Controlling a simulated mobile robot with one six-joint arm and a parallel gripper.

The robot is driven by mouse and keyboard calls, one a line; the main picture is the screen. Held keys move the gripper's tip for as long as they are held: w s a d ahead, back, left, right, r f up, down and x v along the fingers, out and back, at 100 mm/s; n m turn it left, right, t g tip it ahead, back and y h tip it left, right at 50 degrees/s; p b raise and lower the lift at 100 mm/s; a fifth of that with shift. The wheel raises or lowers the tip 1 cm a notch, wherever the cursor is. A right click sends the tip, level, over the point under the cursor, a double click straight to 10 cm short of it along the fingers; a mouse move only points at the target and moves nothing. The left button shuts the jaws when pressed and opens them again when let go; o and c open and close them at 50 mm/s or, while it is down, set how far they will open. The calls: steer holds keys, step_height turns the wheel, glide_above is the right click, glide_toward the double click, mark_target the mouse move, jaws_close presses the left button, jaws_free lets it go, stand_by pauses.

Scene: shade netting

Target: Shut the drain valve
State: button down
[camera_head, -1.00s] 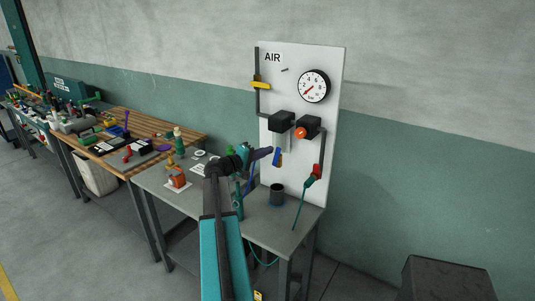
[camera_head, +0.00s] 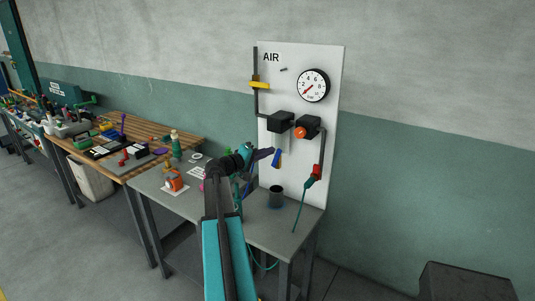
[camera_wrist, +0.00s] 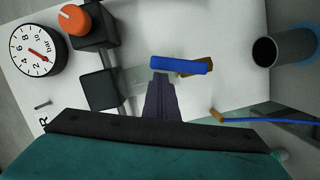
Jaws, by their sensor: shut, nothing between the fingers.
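The drain valve is a blue lever (camera_head: 277,159) on a small brass body, below the clear bowl under the left black block on the white air panel. In the wrist view, the blue lever (camera_wrist: 181,65) lies crosswise in front of the fingertips, with the brass body (camera_wrist: 199,68) partly behind it. My gripper (camera_wrist: 163,76) is shut and empty, its dark fingers pointing at the lever's left part. The tips look very close to the lever; I cannot tell whether they touch. In the head view, my gripper (camera_head: 269,152) is just left of the lever.
The panel (camera_head: 332,130) carries a gauge (camera_head: 313,86), an orange knob (camera_head: 300,132), a yellow handle (camera_head: 260,85) and a red coupling (camera_head: 316,171). A dark cup (camera_head: 276,196) stands below the valve. A blue hose (camera_wrist: 255,121) with a brass end lies near my gripper.

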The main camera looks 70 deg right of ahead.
steer(key=w+a+r+b, duration=0.2)
steer(key=w+a+b, duration=0.2)
steer(key=w+a, duration=0.3)
steer(key=shift+v, duration=0.85)
